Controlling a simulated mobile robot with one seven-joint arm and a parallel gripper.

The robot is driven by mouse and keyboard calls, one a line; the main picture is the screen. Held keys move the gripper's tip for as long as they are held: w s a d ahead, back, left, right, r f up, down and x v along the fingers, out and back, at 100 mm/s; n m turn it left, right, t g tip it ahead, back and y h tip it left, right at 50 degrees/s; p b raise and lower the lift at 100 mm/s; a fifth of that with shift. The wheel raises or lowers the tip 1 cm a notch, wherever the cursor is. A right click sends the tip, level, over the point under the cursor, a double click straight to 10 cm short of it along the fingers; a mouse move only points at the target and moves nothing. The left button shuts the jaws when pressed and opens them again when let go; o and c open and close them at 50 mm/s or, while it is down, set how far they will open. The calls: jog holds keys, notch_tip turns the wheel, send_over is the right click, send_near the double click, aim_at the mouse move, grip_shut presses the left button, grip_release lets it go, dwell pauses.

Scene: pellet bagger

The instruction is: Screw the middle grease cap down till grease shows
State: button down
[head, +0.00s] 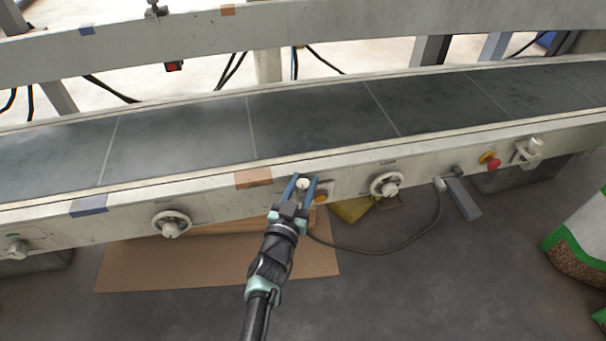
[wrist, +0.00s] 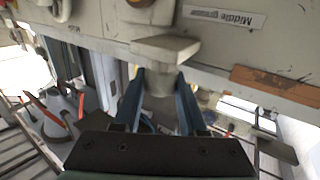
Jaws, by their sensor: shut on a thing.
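The middle grease cap (head: 303,184) is a small pale knob on the front rail of the conveyor. In the wrist view the pale grey cap (wrist: 160,82) sits between the fingers, below a wider block on the panel. A label reading "Middle grease" (wrist: 224,17) shows upside down beside it. My gripper (head: 304,182) has its two blue fingers on either side of the cap and is shut on it; the fingers also show in the wrist view (wrist: 160,88). I cannot make out any grease at the cap.
Handwheels (head: 171,223) and (head: 386,185) sit left and right on the rail. A red button (head: 493,163) is farther right, with a pale fitting (head: 526,150) beyond. A cable (head: 400,242) hangs below. Cardboard (head: 150,268) lies on the floor; a pellet bag (head: 580,240) stands at right.

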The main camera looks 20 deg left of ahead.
jog(key=shift+a+f+m+h+b, duration=0.15)
jog(key=shift+m+h+b, duration=0.2)
jog(key=shift+m+h, duration=1.3)
jog(key=shift+m+g+h+b, duration=0.45)
jog(key=shift+h+b, duration=0.35)
jog(key=shift+h, duration=1.05)
jog(key=shift+r, duration=0.2)
jog(key=shift+c, duration=2.3)
grip_release()
